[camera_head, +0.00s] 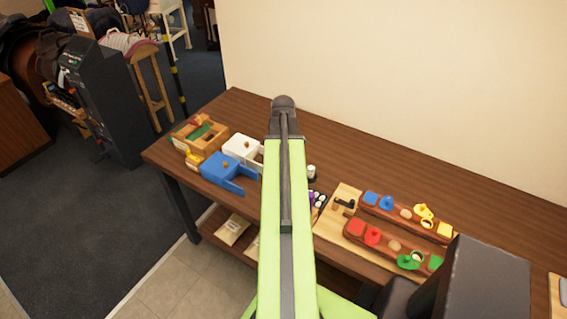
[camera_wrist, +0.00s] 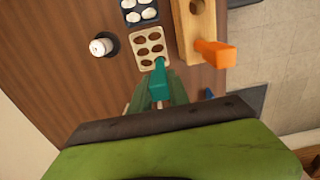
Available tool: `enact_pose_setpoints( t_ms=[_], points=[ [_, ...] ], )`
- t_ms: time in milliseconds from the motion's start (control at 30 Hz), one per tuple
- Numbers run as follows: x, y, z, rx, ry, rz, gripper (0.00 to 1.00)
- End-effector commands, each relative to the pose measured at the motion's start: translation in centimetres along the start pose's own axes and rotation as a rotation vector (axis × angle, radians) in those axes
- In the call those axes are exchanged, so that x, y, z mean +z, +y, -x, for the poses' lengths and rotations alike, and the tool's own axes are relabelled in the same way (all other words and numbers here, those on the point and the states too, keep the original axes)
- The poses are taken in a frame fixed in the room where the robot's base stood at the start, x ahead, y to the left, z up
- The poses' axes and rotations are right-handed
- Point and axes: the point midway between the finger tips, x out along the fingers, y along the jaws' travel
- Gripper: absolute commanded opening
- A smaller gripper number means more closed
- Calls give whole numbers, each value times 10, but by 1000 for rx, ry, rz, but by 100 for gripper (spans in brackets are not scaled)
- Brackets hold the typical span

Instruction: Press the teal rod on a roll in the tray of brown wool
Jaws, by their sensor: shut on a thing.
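The teal rod (camera_wrist: 159,84) is in my gripper (camera_wrist: 160,97) in the wrist view, which is shut on it. The rod's far end lies over the near right corner of the tray of brown wool (camera_wrist: 136,49). This pale tray holds several brown rolls in cups. I cannot tell whether the rod's tip touches a roll or hangs above it. In the head view my arm hides the gripper, the rod and the brown-wool tray.
A dark blue tray of white rolls (camera_wrist: 128,17) adjoins the brown-wool tray. A white cylinder (camera_wrist: 100,47) on a dark base stands left. A wooden block (camera_wrist: 187,45) with an orange handle (camera_wrist: 216,53) is close on the right. The blue box (camera_head: 222,170) stands left of my arm.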

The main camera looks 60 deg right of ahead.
Motion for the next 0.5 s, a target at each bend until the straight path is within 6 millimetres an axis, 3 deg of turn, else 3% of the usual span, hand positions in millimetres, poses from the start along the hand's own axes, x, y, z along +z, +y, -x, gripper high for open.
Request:
enact_pose_setpoints(
  t_ms=[500],
  points=[
    [0,0,-8,0,0,-1,0]
  ],
)
